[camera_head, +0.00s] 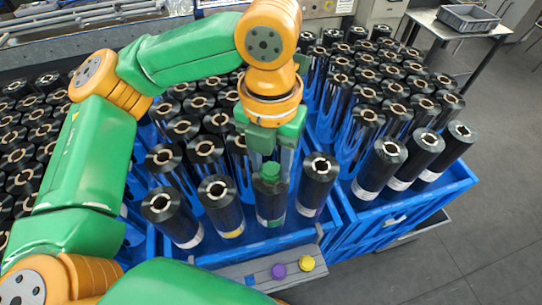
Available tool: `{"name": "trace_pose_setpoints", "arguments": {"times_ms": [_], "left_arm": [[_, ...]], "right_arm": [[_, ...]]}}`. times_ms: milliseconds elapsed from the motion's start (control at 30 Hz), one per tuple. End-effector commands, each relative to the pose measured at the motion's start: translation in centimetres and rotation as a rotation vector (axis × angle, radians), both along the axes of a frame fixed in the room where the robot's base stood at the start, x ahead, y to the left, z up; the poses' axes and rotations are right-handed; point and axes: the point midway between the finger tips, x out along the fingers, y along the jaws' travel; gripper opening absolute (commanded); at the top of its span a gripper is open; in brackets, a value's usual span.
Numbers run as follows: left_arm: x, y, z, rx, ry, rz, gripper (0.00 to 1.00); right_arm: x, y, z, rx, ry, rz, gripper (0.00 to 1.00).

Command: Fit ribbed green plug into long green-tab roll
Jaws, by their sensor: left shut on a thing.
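The green-tab roll (271,203) is a dark upright cylinder with a green band low on its side. It stands in the front row of the blue crate. The green plug (270,172) is at the top end of this roll, over its core. My left gripper (272,154) points down above the roll and is shut on the plug. The gripper and plug hide the core opening, so I cannot tell how deep the plug sits. My right gripper is not in view.
A grey tray (232,272) in front holds a blue plug (249,280), a purple plug (278,271) and a yellow plug (307,263). A yellow-tab roll (222,207) and a purple-tab roll (316,186) flank the green-tab roll closely. Many rolls stand behind.

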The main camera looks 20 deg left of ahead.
Motion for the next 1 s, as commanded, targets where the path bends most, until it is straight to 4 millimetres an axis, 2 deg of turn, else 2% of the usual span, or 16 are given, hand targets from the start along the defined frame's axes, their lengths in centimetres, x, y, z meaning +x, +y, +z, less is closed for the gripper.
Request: {"name": "trace_pose_setpoints", "arguments": {"times_ms": [933, 967, 1000], "left_arm": [[0.0, 0.0, -1.3, 0.0, 0.0, 0.0, 0.0], [0.0, 0.0, -1.2, 0.0, 0.0, 0.0, 0.53], [0.0, 0.0, -1.2, 0.0, 0.0, 0.0, 0.58]], "right_arm": [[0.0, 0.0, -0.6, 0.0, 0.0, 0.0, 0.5], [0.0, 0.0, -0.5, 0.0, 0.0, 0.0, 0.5], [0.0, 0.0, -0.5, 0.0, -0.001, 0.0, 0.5]]}}
